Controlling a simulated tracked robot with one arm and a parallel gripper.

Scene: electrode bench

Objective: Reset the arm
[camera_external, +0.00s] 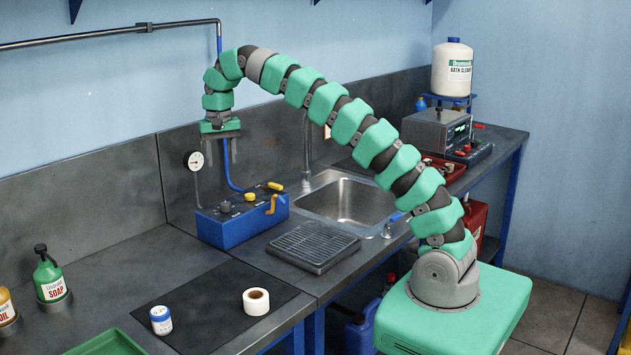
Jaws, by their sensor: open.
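My gripper (229,150) is at the end of my green segmented arm, which arches up from its base at the lower right and over the bench to the left. The gripper points down above the blue box (243,218) with knobs and a yellow lever. Its two grey fingers are apart, and nothing shows between them. A blue hose runs down close behind the fingers to the box.
A pressure gauge (195,160) stands left of the gripper. A sink (345,200) with a tap and a drain grate (313,246) lie under the arm. A tape roll (256,301) and a small jar (161,320) sit on a dark mat (207,318). A soap bottle (49,276) stands at left.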

